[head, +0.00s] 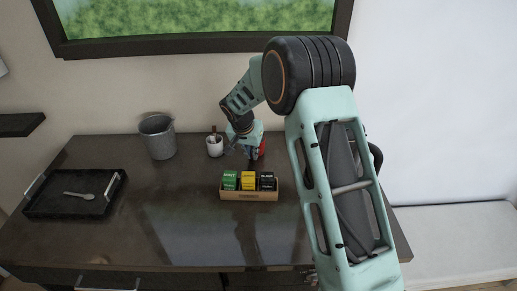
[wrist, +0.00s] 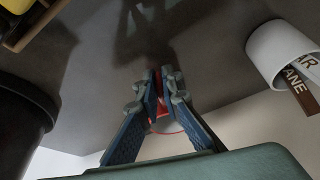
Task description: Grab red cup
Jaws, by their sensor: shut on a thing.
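The red cup (head: 262,148) shows as a small red patch beside my gripper (head: 248,148), near the back of the dark table in the head view. My gripper and arm hide most of it. In the wrist view, the two blue fingers of my gripper (wrist: 161,84) are close together with red of the cup (wrist: 166,126) between and behind them. The gripper is shut on the red cup. Whether the cup touches the tabletop, I cannot tell.
A white cup (head: 214,147) holding sticks stands just left of my gripper. A tea box (head: 250,196) sits in front. A grey bucket (head: 157,137) and a black tray (head: 58,207) with a spoon (head: 79,195) are further left. A dark round object (wrist: 20,122) is close by.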

